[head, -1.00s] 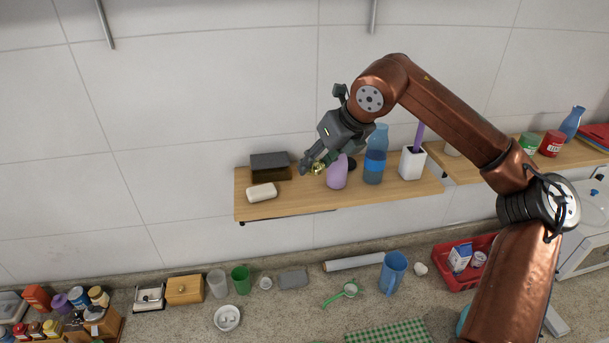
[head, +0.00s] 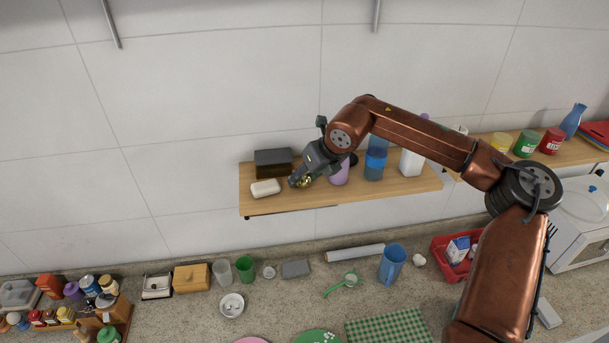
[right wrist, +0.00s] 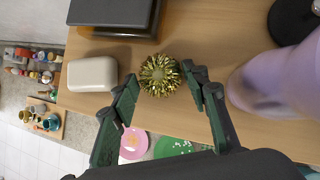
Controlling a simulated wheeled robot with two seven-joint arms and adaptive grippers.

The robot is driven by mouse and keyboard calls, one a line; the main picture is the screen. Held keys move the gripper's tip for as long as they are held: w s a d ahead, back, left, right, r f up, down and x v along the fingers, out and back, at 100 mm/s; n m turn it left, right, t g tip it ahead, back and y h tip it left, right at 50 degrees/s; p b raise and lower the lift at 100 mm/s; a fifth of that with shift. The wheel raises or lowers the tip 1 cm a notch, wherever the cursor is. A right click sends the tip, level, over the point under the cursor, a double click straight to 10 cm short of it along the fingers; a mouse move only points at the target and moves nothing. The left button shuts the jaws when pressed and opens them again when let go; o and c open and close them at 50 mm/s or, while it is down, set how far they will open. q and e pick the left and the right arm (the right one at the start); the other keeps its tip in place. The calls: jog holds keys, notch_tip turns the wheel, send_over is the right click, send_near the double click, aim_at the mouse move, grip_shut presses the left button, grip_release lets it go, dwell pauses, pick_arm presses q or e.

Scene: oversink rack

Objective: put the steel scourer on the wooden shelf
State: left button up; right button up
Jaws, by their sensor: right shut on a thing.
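The steel scourer (head: 304,182), a shiny gold-coloured curly ball, is between the fingertips of my right gripper (head: 302,180). The right wrist view also shows the scourer (right wrist: 160,75) with a finger of the gripper (right wrist: 161,84) on each side, shut on it. It is over the wooden shelf (head: 406,186), low near the board; I cannot tell whether it touches the wood. A white soap bar (head: 265,188) is just to its left and a purple bottle (head: 340,174) to its right. My left gripper is not in view.
A dark box (head: 273,162) stands behind the soap. A blue bottle (head: 375,162) and a white holder (head: 411,162) stand farther right on the shelf. Bare wood shows at the shelf's front edge. The counter below holds cups, a blue jug (head: 392,264) and a red basket (head: 456,262).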

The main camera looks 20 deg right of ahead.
jog(key=shift+w+f, duration=0.1)
jog(key=shift+f, duration=0.1)
jog(key=o, duration=1.1)
jog(key=shift+o, duration=0.2)
jog(key=shift+r, duration=0.15)
jog(key=shift+r, duration=0.2)
jog(key=b+v, duration=0.2)
jog(key=v, duration=0.9)
jog(key=shift+s+r+b, duration=0.25)
jog(key=shift+r+b, duration=0.05)
jog(key=shift+b, duration=0.05)
